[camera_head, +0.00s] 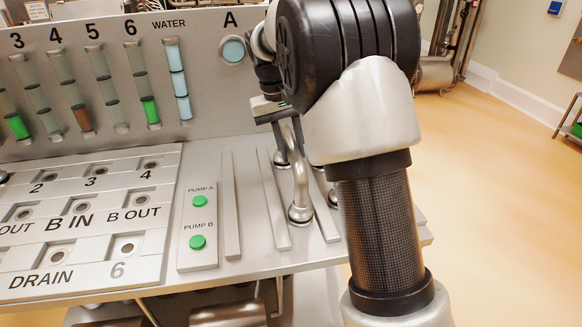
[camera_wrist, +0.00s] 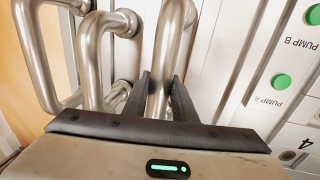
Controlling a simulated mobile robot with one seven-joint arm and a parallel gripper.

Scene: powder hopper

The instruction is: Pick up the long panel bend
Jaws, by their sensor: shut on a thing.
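A shiny steel bend (camera_wrist: 178,30) runs between the two dark fingers of my gripper (camera_wrist: 161,80) in the wrist view. The fingers are shut on it. In the head view my gripper (camera_head: 273,110) is over the rack slots, partly hidden by my arm. A curved steel bend (camera_head: 300,180) hangs below it, its lower end at the deck; I cannot tell whether that end is clear of it. Other steel bends (camera_wrist: 92,55) stand close to the left of the fingers in the wrist view. I cannot compare full lengths.
The pump panel with a green pump A button (camera_head: 200,201) and a pump B button (camera_head: 197,242) is left of the rack strips (camera_head: 274,205). The upright panel with sight tubes (camera_head: 105,90) stands behind. Open floor (camera_head: 500,180) lies to the right.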

